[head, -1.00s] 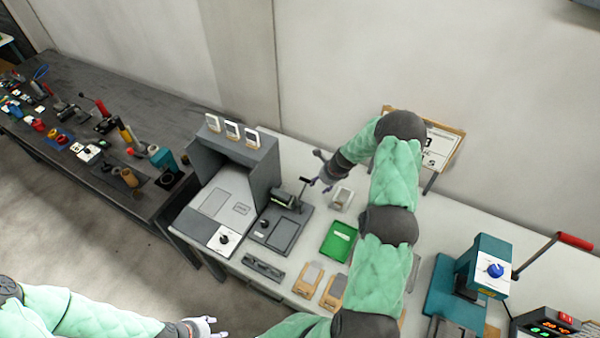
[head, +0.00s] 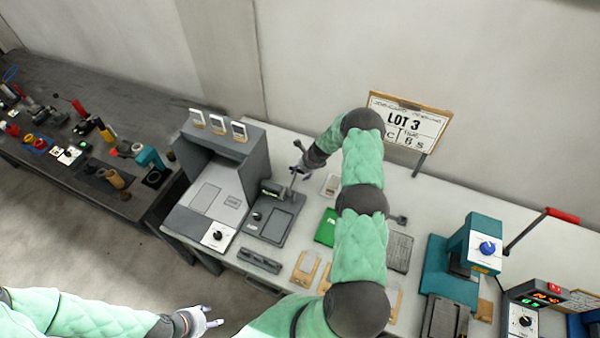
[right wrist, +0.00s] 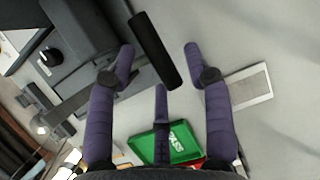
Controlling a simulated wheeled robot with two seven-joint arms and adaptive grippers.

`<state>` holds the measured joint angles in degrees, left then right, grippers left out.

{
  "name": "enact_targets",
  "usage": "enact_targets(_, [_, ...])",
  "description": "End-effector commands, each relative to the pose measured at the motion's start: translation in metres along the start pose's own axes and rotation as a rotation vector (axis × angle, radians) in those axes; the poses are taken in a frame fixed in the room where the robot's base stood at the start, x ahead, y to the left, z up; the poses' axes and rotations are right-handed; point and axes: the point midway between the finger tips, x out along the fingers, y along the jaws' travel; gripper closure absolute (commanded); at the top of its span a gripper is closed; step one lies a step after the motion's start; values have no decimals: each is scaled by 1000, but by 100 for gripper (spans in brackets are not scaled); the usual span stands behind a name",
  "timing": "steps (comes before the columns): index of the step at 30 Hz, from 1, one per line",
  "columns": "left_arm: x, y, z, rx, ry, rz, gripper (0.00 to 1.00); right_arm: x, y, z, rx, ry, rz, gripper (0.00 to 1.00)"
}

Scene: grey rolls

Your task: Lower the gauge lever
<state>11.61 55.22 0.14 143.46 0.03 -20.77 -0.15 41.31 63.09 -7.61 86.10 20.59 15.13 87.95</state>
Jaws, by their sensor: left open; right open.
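The gauge (head: 268,222) is a dark grey device on the light bench, with a small display and a flat plate. Its lever (head: 293,181) stands up at the gauge's right side. In the right wrist view the lever's black handle (right wrist: 152,50) lies between the spread fingers of my right gripper (right wrist: 160,58), with gaps on both sides. My right gripper (head: 302,170) is open at the lever's top in the head view, partly hidden by its own wrist. My left gripper (head: 209,318) is open and empty, low in the head view, away from the bench.
A grey housing (head: 215,160) stands left of the gauge. A green tray (head: 325,227) and a pale block (head: 331,186) lie to its right. A teal press (head: 470,245) with a red-handled lever stands further right.

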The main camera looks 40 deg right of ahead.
Motion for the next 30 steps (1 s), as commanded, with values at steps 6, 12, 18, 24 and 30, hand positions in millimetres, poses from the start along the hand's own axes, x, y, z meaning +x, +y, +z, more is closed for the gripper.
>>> enact_targets(6, [-1,0,0,0,1,0,49,13,0,0,-1,0,-1,49])
enact_targets(12, [-1,0,0,0,0,0,49,16,0,0,-1,0,-1,49])
enact_targets(18, [-1,0,0,0,1,0,49,15,0,0,-1,0,-1,66])
enact_targets(24, [-1,0,0,0,1,0,49,15,0,-1,0,1,-1,100])
enact_targets(30, [-1,0,0,0,0,0,49,16,0,-2,0,2,0,100])
